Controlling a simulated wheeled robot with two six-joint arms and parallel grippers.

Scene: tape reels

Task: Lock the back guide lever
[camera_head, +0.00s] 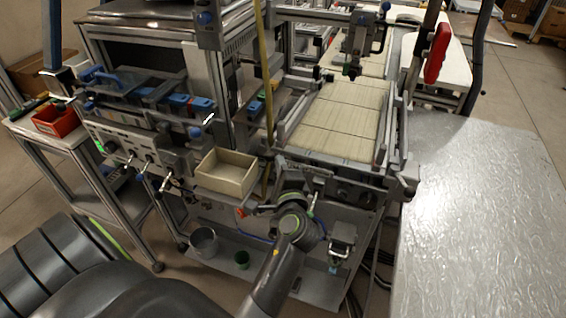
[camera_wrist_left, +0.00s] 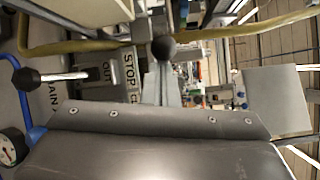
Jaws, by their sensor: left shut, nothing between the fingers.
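My left gripper (camera_head: 290,190) is at the front of the machine, just below the near end of the pale slatted bed; its fingers are small and partly hidden by my wrist. In the left wrist view the fingers (camera_wrist_left: 161,86) show as a narrow grey shape, shut and empty. A dark round knob (camera_wrist_left: 163,47) shows right at their tip; I cannot tell whether they touch. A lever with a black knob (camera_wrist_left: 26,78) and a metal shaft is to the left, beside a plate marked STOP (camera_wrist_left: 127,68). I cannot tell which lever is the back guide lever. My right gripper is not in view.
A beige open box (camera_head: 227,172) stands left of my gripper. Several black-knobbed levers are on the control panel (camera_head: 140,160) further left. A yellow hose (camera_head: 265,90) runs upright near my gripper. A shiny metal table (camera_head: 480,210) on the right is bare.

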